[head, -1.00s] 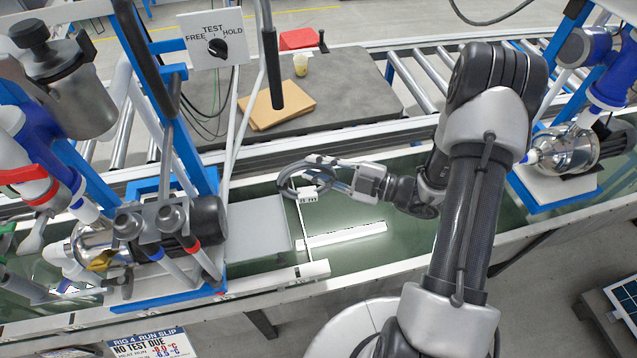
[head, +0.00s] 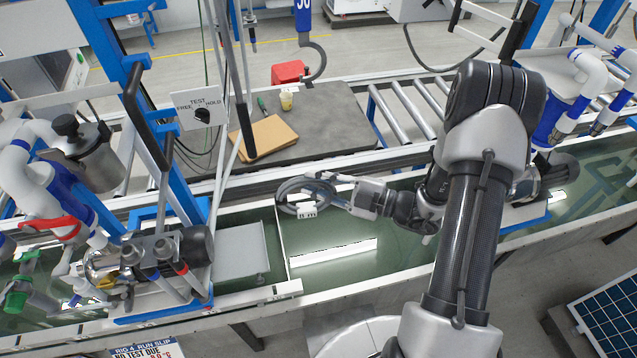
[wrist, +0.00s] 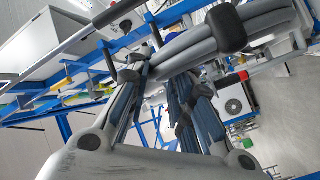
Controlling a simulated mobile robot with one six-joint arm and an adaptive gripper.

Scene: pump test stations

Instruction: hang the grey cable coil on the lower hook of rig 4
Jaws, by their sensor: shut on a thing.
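The grey cable coil (head: 281,196) hangs in my gripper (head: 332,190) above the green tank in the head view; a white tag (head: 306,210) shows on it. In the wrist view the coil (wrist: 265,28) is a thick grey bundle with a black band, crossing the tips of my gripper (wrist: 163,68), which is shut on it. Rig 4 stands at the left of the head view, with a blue post (head: 133,75), pump (head: 165,253) and run slip (head: 146,347). The coil is to the right of the rig, apart from it. I cannot make out the lower hook clearly.
A TEST/FREE/HOLD switch panel (head: 203,110) and slanted grey bars stand between the rig and the coil. Behind are a dark table (head: 325,125) with a cardboard piece (head: 262,138), a cup (head: 286,99) and rollers (head: 400,112). Another rig (head: 560,110) stands at the right.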

